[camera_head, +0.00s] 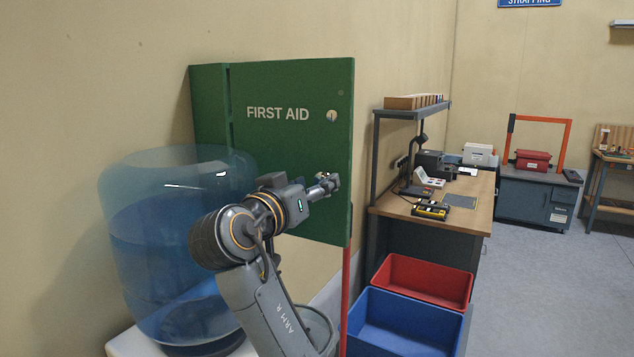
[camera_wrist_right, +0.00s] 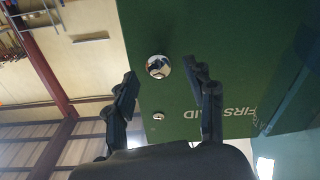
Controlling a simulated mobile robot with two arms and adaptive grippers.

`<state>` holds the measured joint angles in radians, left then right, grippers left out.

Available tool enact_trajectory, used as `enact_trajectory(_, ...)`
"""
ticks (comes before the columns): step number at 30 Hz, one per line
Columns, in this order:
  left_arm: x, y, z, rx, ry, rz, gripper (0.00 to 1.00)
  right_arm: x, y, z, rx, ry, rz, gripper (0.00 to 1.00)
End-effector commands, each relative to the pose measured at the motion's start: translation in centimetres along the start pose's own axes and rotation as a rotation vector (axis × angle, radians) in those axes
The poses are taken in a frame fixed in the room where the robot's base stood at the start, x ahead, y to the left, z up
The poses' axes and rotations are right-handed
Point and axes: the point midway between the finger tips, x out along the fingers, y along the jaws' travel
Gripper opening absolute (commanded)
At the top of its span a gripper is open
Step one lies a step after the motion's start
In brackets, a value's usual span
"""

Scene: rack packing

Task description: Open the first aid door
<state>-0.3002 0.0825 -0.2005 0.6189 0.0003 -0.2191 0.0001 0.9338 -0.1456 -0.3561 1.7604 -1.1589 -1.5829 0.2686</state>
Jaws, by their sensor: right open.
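The green first aid cabinet door (camera_head: 285,145) is on the left wall, its white lettering facing me. My left gripper is out of view.
A large blue water bottle (camera_head: 140,240) stands left of my right arm. A red bin (camera_head: 425,277) and a blue bin (camera_head: 400,325) sit below right of the door. A workbench (camera_head: 480,195) stands beyond. Open floor (camera_head: 560,290) lies at the right.

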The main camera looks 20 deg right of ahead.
Motion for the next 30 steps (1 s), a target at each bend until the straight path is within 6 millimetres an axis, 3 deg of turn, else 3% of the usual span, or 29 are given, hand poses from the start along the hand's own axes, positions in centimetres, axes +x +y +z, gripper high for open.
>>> enact_trajectory(6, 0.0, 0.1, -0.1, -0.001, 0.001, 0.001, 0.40, -4.9, -0.1, 0.0, 0.002, 0.000, -0.006, 0.54)
enact_trajectory(12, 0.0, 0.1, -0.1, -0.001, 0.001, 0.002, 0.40, -8.4, -0.1, 0.0, 0.001, 0.000, -0.004, 0.54)
enact_trajectory(18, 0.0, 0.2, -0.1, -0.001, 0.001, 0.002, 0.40, -9.9, -0.1, 0.0, 0.001, 0.001, -0.002, 0.54)
enact_trajectory(26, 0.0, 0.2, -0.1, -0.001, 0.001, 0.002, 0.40, -10.0, 0.0, 0.0, 0.001, 0.001, -0.001, 0.54)
enact_trajectory(30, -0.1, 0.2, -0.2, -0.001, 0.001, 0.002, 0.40, -9.2, -0.9, 0.6, -0.030, 0.001, -0.005, 0.26)
